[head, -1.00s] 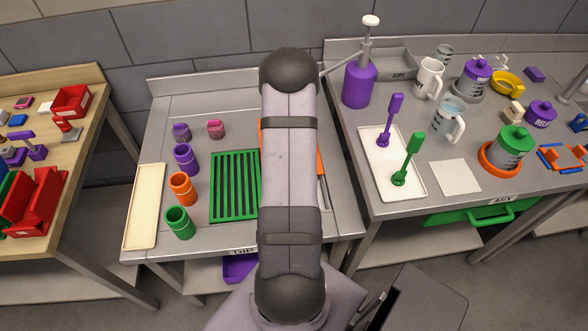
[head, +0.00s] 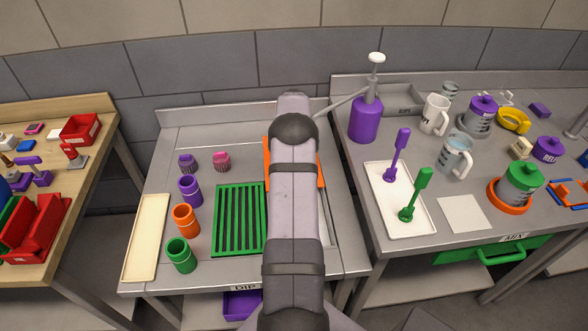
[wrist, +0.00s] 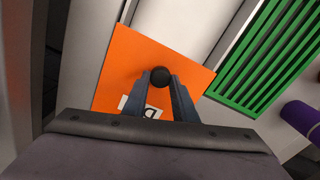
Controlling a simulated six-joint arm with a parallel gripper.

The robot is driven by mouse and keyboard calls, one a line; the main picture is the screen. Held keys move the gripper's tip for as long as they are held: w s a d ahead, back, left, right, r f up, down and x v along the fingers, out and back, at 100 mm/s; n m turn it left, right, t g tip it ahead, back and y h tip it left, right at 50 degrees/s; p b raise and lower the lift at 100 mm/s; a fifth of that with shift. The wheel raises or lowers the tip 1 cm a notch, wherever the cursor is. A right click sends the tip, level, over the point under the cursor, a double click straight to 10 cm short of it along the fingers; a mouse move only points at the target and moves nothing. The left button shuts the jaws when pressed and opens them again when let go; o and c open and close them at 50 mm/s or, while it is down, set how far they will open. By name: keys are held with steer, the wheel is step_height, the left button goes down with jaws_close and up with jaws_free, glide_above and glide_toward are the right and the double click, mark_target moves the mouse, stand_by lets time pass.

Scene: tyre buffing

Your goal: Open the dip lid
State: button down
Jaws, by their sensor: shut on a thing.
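The dip lid is a flat orange plate (wrist: 125,72) with a black round knob (wrist: 160,77) and a white label, partly hidden, in the wrist view. My gripper (wrist: 160,84) is shut on the knob, one finger on each side. In the head view my arm covers the gripper and most of the lid; orange edges (head: 271,152) show on both sides of the arm. I cannot tell whether the lid is lifted clear of the dip tank below it. A pale recessed strip (wrist: 188,22) shows beside the lid in the wrist view.
A green slatted rack (head: 240,218) lies left of the lid. Purple, orange and green cups (head: 185,221) stand further left, by a cream tray (head: 147,238). A purple pump bottle (head: 365,119) stands on the right bench, near a white tray (head: 418,222) with two upright tools.

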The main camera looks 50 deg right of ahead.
steer(key=shift+w+r, duration=0.1)
steer(key=c, duration=1.4)
jaws_free()
steer(key=shift+c, duration=0.2)
steer(key=shift+r+b, duration=0.85)
steer(key=shift+r, duration=2.8)
